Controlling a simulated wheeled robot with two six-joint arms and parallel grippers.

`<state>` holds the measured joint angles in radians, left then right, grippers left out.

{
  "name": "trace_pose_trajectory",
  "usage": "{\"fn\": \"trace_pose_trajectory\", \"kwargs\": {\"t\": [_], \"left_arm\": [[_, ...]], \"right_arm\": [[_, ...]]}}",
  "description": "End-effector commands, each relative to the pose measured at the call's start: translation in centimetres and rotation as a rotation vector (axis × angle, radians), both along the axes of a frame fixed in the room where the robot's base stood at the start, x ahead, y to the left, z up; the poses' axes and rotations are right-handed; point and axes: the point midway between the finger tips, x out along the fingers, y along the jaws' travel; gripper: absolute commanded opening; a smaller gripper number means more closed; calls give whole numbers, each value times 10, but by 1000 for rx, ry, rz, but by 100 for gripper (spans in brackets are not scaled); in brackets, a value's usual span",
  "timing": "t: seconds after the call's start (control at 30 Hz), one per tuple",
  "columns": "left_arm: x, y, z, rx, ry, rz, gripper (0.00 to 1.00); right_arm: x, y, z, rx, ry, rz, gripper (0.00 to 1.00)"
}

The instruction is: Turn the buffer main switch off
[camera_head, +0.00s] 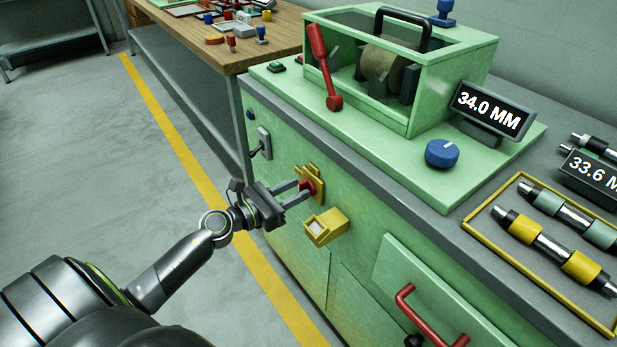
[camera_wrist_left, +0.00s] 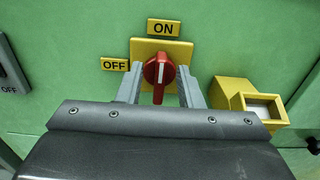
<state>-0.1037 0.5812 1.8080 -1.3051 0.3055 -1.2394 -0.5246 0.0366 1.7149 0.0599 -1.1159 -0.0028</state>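The main switch is a red rotary knob (camera_head: 308,186) on a yellow plate (camera_head: 316,174) on the front of the green cabinet. In the left wrist view, the red knob (camera_wrist_left: 159,72) stands upright with its white line pointing up to the ON label (camera_wrist_left: 164,27). The OFF label (camera_wrist_left: 114,65) is to its left. My left gripper (camera_head: 299,190) is at the switch. In the left wrist view its open fingers (camera_wrist_left: 159,84) stand either side of the knob, with narrow gaps; I cannot tell whether either touches. My right gripper is not in view.
A yellow box (camera_head: 327,227) juts out just right of the switch. A grey lever switch (camera_head: 263,143) is to the left. A red handle (camera_head: 420,310) sticks out lower right. The buffing machine (camera_head: 400,75) stands on top. Floor left of the cabinet is free.

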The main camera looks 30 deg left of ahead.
Motion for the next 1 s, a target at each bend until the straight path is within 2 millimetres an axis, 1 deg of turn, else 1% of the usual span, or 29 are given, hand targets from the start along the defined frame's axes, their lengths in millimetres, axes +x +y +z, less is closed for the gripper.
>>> {"fn": "trace_pose_trajectory", "kwargs": {"t": [0.13,0.37,0.47,0.63,1.0], "left_arm": [[-2,-1,0,0,0,2,33],[-2,-1,0,1,0,2,33],[-1,-1,0,1,0,2,23],[-1,-1,0,0,0,2,0],[-1,-1,1,-27,11,2,0]], "right_arm": [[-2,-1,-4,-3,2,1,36],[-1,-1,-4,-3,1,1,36],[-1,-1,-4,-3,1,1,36],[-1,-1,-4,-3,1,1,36],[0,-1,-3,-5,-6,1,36]]}}
